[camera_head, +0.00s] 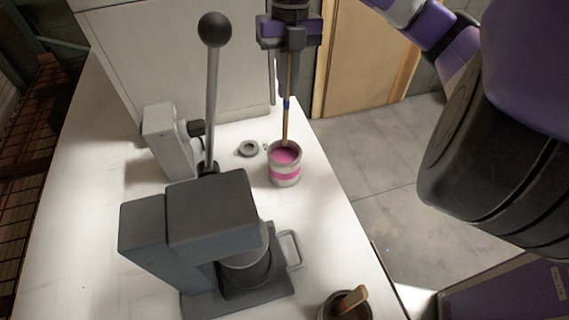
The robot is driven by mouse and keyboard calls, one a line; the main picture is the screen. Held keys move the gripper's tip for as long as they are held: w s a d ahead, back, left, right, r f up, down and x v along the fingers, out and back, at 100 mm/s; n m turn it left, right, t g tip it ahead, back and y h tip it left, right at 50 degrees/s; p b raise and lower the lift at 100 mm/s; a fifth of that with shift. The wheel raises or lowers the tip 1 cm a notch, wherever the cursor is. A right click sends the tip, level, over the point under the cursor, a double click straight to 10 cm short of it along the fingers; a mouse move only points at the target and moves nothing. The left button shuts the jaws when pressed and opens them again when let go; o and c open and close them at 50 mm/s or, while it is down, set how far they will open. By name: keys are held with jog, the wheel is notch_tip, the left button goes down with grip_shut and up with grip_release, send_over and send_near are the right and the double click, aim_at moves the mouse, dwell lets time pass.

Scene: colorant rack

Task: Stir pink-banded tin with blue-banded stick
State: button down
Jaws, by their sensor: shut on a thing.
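The pink-banded tin (285,173) stands upright and open on the white counter, with pink paint showing inside. My gripper (289,46) is above it, shut on the upper end of the blue-banded stick (287,104). The stick hangs almost upright, with a blue band partway down. Its lower end reaches into the tin's mouth, and its tip is hidden by the paint or the rim.
A grey press with a long ball-topped lever (212,90) stands left of the tin. A small grey ring-shaped thing (249,148) lies beside the tin. A dark pot (331,307) holding a stick (354,299) is at the front. The counter's right edge is close to the tin.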

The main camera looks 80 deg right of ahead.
jog(key=shift+r+p, duration=2.05)
jog(key=shift+r, duration=0.5)
jog(key=shift+f, duration=0.1)
